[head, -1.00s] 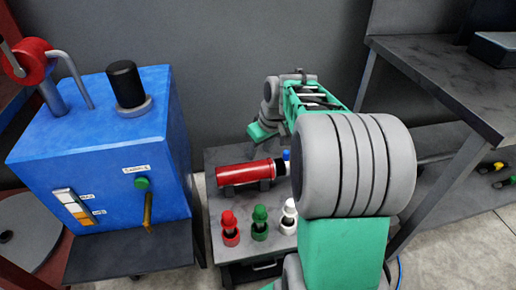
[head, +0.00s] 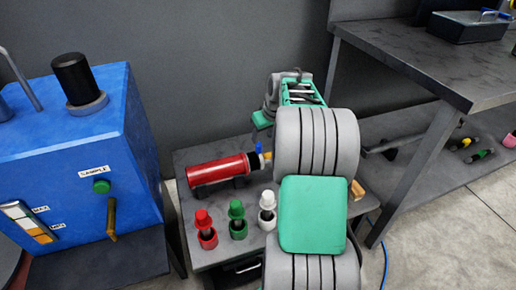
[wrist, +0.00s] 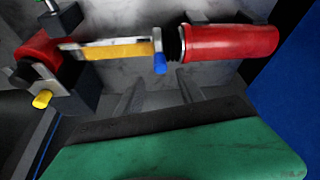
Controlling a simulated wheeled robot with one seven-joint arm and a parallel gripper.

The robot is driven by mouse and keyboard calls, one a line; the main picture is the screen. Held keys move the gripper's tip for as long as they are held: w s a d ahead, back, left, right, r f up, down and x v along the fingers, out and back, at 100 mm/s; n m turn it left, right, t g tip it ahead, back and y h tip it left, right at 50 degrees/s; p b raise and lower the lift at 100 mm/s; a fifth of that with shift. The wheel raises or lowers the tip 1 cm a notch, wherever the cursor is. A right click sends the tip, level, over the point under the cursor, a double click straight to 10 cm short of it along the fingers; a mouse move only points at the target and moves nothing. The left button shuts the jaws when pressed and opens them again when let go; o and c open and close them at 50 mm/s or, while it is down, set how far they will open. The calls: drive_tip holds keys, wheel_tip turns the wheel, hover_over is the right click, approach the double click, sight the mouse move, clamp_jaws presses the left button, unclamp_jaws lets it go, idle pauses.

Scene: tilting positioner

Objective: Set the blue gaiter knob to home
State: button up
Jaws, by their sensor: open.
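The blue knob (wrist: 160,63) is a short blue peg beside the black ribbed gaiter (wrist: 175,46), at the end of a red cylinder (wrist: 232,43). In the head view the blue knob (head: 258,148) shows at the right end of the red cylinder (head: 218,171), partly hidden by my arm. My gripper (wrist: 160,76) is open, its two grey fingers pointing towards the knob from below in the wrist view. The knob appears between the fingertip lines; whether it is within their reach I cannot tell.
A blue box (head: 85,150) with a green button stands left. A dark workbench (head: 440,62) is on the right.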

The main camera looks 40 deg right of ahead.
sight(259, 144)
drive_tip(key=b+x, duration=0.2)
drive_tip(key=x, duration=0.5)
drive_tip(key=shift+f, duration=0.2)
clamp_jaws()
idle(1.0)
